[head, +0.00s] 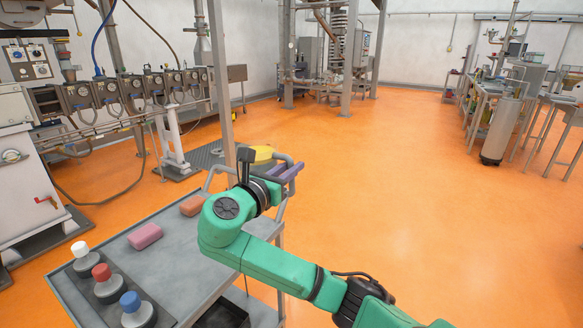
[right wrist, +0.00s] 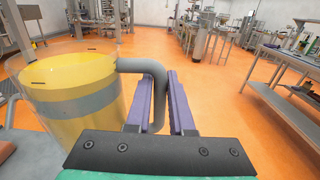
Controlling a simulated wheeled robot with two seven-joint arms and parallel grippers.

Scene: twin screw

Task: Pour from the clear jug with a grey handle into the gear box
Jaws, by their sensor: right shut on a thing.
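The clear jug (right wrist: 70,110) holds yellow contents and has a grey band around it. It stands about upright in the right wrist view, to the left of my fingers. Its grey handle (right wrist: 157,68) passes between the purple fingers of my right gripper (right wrist: 160,88), which is shut on it. In the head view the right gripper (head: 287,172) is near the far end of the cart, and the jug (head: 262,153) shows as a yellow patch, mostly hidden by my arm. My left gripper is out of view. I cannot make out which thing is the gear box.
A grey cart (head: 196,240) carries two pinkish blocks, one of them a pink block (head: 145,236), and capped bottles including a blue-capped bottle (head: 135,309). A row of gauges (head: 135,92) lines the left. Benches (head: 490,105) stand at the right. The orange floor (head: 420,190) between is clear.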

